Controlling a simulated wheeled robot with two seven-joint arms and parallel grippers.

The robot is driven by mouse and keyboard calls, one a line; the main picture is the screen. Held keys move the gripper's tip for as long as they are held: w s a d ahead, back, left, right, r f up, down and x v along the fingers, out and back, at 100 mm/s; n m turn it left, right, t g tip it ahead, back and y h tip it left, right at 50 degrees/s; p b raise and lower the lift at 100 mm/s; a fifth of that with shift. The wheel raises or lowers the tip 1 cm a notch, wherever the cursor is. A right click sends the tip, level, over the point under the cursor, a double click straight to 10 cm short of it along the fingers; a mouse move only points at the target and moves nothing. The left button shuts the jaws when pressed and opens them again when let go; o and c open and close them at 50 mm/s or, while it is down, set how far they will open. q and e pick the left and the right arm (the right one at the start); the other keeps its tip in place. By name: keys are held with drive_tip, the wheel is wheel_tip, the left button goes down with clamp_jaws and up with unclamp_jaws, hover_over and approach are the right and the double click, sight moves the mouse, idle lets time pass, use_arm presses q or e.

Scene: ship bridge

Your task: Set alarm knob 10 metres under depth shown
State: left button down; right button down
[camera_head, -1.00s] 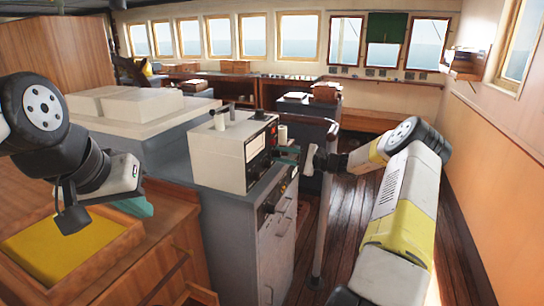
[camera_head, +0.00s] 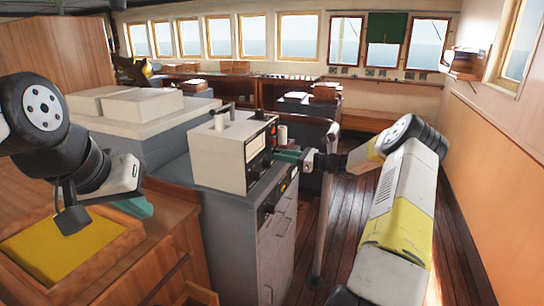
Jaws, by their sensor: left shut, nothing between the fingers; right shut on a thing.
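A cream-coloured instrument box (camera_head: 217,157), likely the depth sounder, stands on a grey cabinet in the middle. Its dark front panel (camera_head: 257,145) faces right and is seen at a steep angle, so the depth reading and dial marks are too small to read. My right gripper (camera_head: 285,156) reaches in from the right with its teal fingers against the lower part of this panel. It is shut on what appears to be the alarm knob, which the fingers hide. My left gripper (camera_head: 138,208) is shut and empty, above the wooden furniture at the left, away from the box.
The grey cabinet (camera_head: 276,240) has further controls on its upper front edge. A metal rail (camera_head: 325,200) stands just right of it, close to my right arm. Pale boxes (camera_head: 140,105) lie behind on the left. A yellow-bottomed wooden tray (camera_head: 60,250) lies below my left gripper.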

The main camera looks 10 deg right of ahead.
drive_tip(key=shift+m, duration=0.9)
drive_tip(key=shift+f, duration=0.1)
drive_tip(key=c, duration=1.1)
unclamp_jaws()
drive_tip(key=v, duration=0.7)
drive_tip(key=shift+s+d, duration=0.25)
drive_tip(key=shift+d, duration=0.1)
